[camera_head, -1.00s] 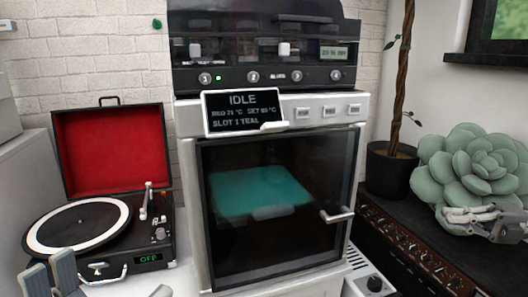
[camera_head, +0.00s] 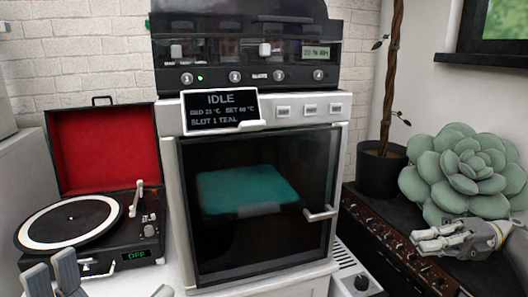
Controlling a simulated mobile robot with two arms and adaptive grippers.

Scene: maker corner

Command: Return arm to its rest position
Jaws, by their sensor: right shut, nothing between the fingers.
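My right gripper (camera_head: 424,241) is at the right of the head view, in front of the green succulent (camera_head: 465,172) and over the black panel with knobs. Its fingers point left and are shut with nothing between them. Part of my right arm is cut off by the right picture edge. My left gripper (camera_head: 112,283) shows only by its grey fingertips at the bottom left edge, in front of the turntable. They stand well apart, with nothing seen held between them; the rest is out of frame.
A 3D printer (camera_head: 178,222) stands in the middle, its door shut and display reading IDLE, with a teal plate inside. A record player (camera_head: 108,150) with its red lid open stands at left.

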